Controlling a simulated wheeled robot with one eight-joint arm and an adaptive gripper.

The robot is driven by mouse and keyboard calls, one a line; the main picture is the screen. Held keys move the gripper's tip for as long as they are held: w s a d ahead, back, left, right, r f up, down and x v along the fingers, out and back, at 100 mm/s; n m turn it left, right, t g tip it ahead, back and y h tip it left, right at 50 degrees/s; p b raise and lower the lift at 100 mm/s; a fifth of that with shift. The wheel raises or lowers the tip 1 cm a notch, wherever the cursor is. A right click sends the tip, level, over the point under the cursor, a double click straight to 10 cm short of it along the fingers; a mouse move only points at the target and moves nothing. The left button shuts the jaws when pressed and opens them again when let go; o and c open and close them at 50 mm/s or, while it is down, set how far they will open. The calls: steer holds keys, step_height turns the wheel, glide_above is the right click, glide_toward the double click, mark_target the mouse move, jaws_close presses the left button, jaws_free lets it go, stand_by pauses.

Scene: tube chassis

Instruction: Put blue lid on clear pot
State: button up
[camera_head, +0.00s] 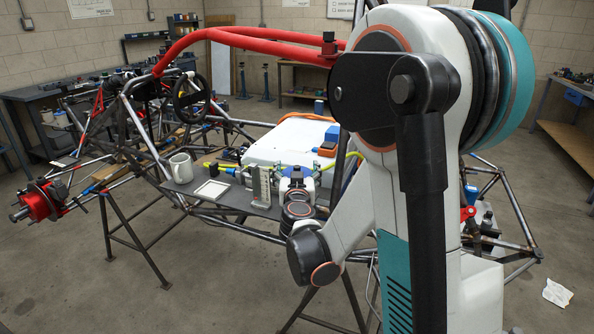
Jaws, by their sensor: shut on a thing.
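My gripper (293,181) is small and partly hidden behind my own wrist and forearm, low over the dark work board. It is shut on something. A small blue patch (296,171) shows at its fingers, too small to tell for sure whether it is the blue lid. I cannot make out the clear pot; my arm covers much of the board's right side.
The dark board (232,205) rests on the tube chassis. On it are a grey mug (181,168), a white square tray (211,190) and an upright metal bracket (262,186). A white case (293,139) stands behind, with blue and orange items near its right end.

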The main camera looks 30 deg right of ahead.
steer(key=shift+f, duration=0.25)
steer(key=o, duration=0.7)
steer(key=shift+o, duration=0.2)
steer(key=v, duration=1.1)
steer(key=shift+s, duration=0.1)
stand_by(0.6)
